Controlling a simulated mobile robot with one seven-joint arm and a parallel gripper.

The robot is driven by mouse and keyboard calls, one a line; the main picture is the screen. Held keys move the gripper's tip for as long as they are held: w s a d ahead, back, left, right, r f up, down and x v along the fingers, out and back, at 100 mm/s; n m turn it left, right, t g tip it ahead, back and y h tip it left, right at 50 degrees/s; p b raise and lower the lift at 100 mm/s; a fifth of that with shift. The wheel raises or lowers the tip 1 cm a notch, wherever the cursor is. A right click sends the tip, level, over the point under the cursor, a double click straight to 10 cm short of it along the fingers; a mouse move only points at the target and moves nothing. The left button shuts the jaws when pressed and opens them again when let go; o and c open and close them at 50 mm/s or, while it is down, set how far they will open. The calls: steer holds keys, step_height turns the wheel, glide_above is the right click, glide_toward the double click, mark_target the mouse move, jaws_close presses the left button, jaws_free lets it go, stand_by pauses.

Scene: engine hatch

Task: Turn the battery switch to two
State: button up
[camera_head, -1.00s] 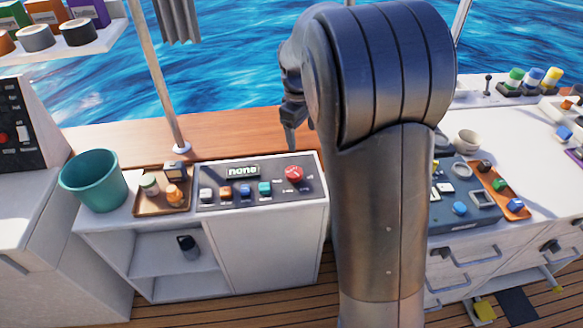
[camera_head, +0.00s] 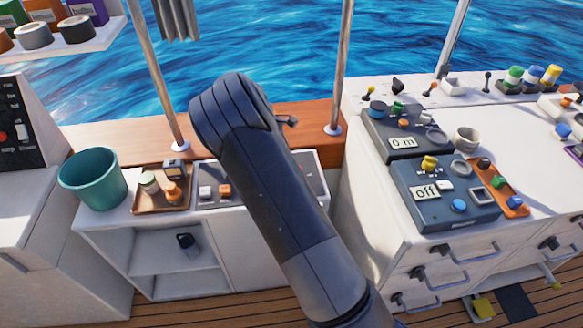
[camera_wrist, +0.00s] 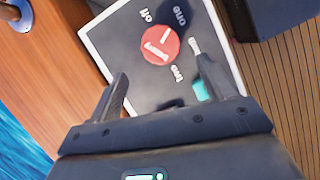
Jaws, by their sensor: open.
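The battery switch (camera_wrist: 160,45) is a round red knob with white marks, seen in the wrist view on a dark panel (camera_wrist: 125,42) with a white border. White labels around it appear to read "off", "one" and "two" (camera_wrist: 177,73). I cannot tell for sure which label the knob points at. My gripper (camera_wrist: 165,86) is open and empty. Its two fingers reach towards the knob from the "two" side, apart from it. In the head view my arm hides the knob and the panel's display; only parts of the panel (camera_head: 314,178) show.
A teal button (camera_wrist: 203,90) lies near one finger. Left of the panel stand a tray (camera_head: 143,206) of small items and a teal bucket (camera_head: 92,182). A metal post (camera_head: 341,80) rises behind. Blue consoles (camera_head: 440,212) stand on the right counter.

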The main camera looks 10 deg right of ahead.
steer(key=x, duration=0.8)
steer(key=shift+f, duration=0.1)
steer(key=c, duration=1)
